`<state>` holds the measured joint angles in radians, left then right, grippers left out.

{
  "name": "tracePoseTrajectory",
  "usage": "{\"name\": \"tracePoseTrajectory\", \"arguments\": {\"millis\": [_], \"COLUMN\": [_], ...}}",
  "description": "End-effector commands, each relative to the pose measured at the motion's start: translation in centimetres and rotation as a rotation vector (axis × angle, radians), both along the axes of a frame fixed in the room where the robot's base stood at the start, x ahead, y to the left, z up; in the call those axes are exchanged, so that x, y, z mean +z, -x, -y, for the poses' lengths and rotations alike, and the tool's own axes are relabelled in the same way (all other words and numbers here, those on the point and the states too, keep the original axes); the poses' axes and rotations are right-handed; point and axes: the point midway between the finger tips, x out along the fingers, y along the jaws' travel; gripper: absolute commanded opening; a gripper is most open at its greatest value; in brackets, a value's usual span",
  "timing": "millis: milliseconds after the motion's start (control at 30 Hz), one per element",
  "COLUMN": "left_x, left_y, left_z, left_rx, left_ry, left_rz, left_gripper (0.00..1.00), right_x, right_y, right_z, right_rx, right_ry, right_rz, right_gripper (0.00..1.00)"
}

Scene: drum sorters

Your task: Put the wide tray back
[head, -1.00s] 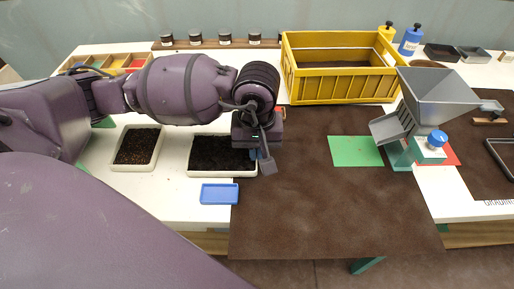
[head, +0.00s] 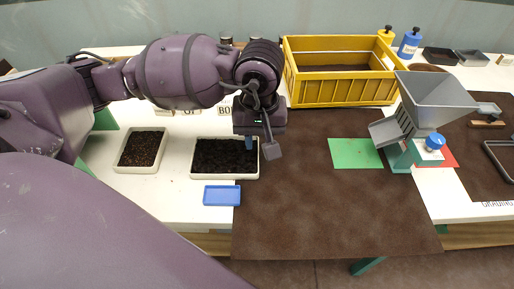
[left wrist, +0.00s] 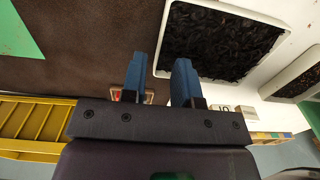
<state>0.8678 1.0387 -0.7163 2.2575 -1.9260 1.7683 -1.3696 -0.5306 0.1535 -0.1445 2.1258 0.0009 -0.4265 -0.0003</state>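The wide tray (head: 193,171) is white and holds dark, crumbly material. It stands on the white table top beside the left edge of the brown mat. My left gripper (head: 250,146) is above the tray's right end, pointing down. In the left wrist view, its two blue fingers (left wrist: 159,82) are apart with nothing held between them, and the wide tray (left wrist: 216,77) lies beyond them. My right gripper is not in view.
A narrower white tray (head: 141,170) stands left of the wide one. A small blue tray (head: 222,196) lies in front. A yellow crate (head: 340,93) stands behind, and a grey hopper (head: 432,97) to the right. The brown mat (head: 320,215) is largely clear.

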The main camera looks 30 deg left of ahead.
Motion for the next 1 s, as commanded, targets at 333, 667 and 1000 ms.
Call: {"name": "tracePoseTrajectory", "arguments": {"millis": [333, 667, 1000], "left_x": [6.1, 7.4, 7.4], "left_y": [0.0, 0.0, 0.0], "left_z": [0.0, 0.0, 0.0], "left_rx": [0.0, -0.001, -0.001], "left_ry": [0.0, 0.0, 0.0], "left_rz": [0.004, -0.001, -0.001], "left_gripper": [0.28, 0.28, 0.28], "right_x": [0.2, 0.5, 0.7], "right_y": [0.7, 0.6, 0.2], "right_z": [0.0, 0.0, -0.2], "right_rx": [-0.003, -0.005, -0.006], "right_ry": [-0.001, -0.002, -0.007], "right_rz": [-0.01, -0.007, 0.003], "right_gripper": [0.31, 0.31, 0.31]}}
